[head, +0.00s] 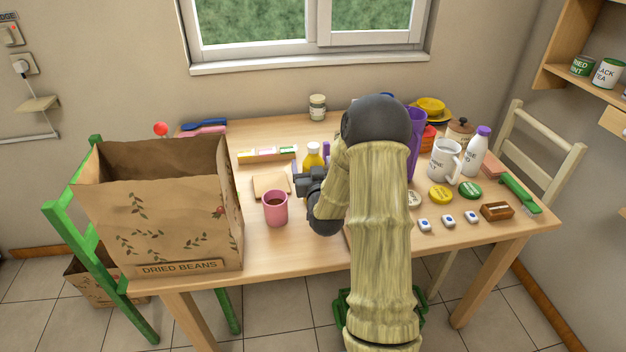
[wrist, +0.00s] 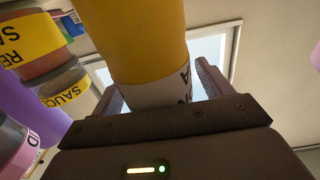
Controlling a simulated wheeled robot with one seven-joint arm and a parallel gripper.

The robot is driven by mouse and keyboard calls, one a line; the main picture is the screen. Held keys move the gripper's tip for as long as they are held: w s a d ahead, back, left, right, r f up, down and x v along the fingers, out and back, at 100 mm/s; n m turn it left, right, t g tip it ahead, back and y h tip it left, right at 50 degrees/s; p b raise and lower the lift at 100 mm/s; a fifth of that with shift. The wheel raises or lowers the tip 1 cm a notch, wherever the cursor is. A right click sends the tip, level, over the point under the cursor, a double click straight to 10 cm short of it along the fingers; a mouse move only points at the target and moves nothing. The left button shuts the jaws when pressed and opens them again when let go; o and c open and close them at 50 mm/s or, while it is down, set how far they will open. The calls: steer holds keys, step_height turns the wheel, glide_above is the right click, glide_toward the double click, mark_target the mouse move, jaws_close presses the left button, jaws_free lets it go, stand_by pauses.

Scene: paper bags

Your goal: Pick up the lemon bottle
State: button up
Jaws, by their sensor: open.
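The lemon bottle, taken as the yellow bottle (head: 313,158), stands on the table behind my gripper (head: 308,178). In the wrist view, a large yellow bottle body (wrist: 140,45) with a white label fills the gap between the two fingers of my gripper (wrist: 160,88). The fingers are open, one on each side of it. I cannot tell whether either finger touches it. The lower part of the bottle is hidden behind my gripper in the head view.
A pink cup (head: 275,208) stands close to the left of my gripper. A large paper bag (head: 180,228) is at the left. A purple vase (head: 415,140), mug (head: 443,160) and white bottle (head: 477,152) stand right. Jars with yellow labels (wrist: 65,85) are near the gripper.

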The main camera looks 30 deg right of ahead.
steer(key=c, duration=1.1)
steer(key=shift+r, duration=0.1)
step_height(320, 180, up, 10)
steer(key=shift+f+p, duration=0.1)
steer(key=shift+p, duration=0.45)
steer(key=shift+a, duration=0.1)
